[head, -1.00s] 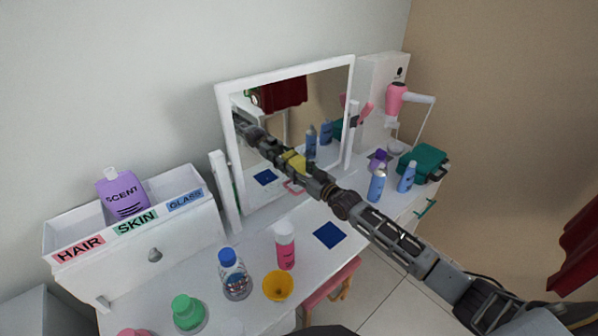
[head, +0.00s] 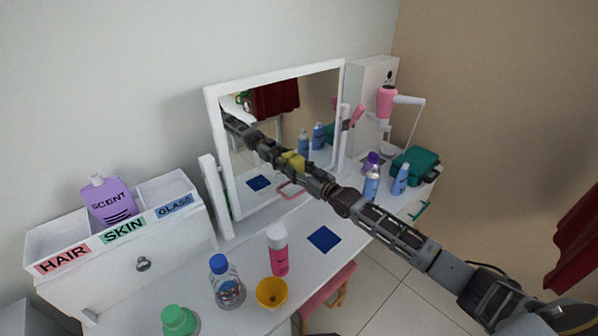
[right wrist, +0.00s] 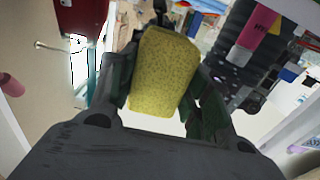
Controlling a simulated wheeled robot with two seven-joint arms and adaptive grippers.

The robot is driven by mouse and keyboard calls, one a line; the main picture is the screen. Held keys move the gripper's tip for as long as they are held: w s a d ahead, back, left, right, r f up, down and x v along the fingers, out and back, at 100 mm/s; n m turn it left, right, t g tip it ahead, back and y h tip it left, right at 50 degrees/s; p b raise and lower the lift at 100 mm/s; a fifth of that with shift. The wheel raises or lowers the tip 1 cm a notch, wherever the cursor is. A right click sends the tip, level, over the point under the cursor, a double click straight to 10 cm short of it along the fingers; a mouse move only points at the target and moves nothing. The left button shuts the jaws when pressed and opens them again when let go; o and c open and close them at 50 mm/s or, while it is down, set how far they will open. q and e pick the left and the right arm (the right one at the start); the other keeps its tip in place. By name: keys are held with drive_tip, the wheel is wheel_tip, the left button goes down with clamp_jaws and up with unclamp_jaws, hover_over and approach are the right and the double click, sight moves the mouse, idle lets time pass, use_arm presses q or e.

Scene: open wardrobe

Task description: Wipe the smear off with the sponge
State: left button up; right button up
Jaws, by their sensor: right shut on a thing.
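The yellow sponge (head: 298,164) is at the glass of the white-framed mirror (head: 211,135), in its lower right part. My right gripper (head: 303,170) is shut on the sponge; the right wrist view shows the sponge (right wrist: 162,70) between both fingers (right wrist: 160,95). The sponge and its reflection run together in the head view, so I cannot tell whether it touches the glass. I cannot make out a smear; my arm and the sponge hide part of the mirror. My left gripper is not in view.
The white table holds a pink bottle (head: 278,252), a clear bottle (head: 228,285), a yellow cup (head: 271,293) and a blue cloth-like square (head: 324,239). Blue bottles (head: 400,179) and a teal case (head: 417,164) stand right. A labelled organizer (head: 150,250) is left.

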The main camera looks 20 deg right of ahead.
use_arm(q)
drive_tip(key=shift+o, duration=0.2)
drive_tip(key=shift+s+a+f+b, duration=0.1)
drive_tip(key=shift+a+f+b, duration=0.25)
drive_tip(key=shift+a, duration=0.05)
use_arm(e)
drive_tip(key=shift+w+d, duration=0.2)
drive_tip(key=shift+d, duration=0.3)
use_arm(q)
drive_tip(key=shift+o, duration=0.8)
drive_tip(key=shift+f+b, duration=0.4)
use_arm(e)
drive_tip(key=shift+w+d, duration=0.3)
drive_tip(key=shift+d, duration=0.4)
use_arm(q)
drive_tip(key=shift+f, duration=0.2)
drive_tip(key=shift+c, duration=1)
use_arm(e)
drive_tip(key=shift+w+d+f, duration=0.1)
drive_tip(key=shift+w+d, duration=0.05)
drive_tip(key=shift+d, duration=0.3)
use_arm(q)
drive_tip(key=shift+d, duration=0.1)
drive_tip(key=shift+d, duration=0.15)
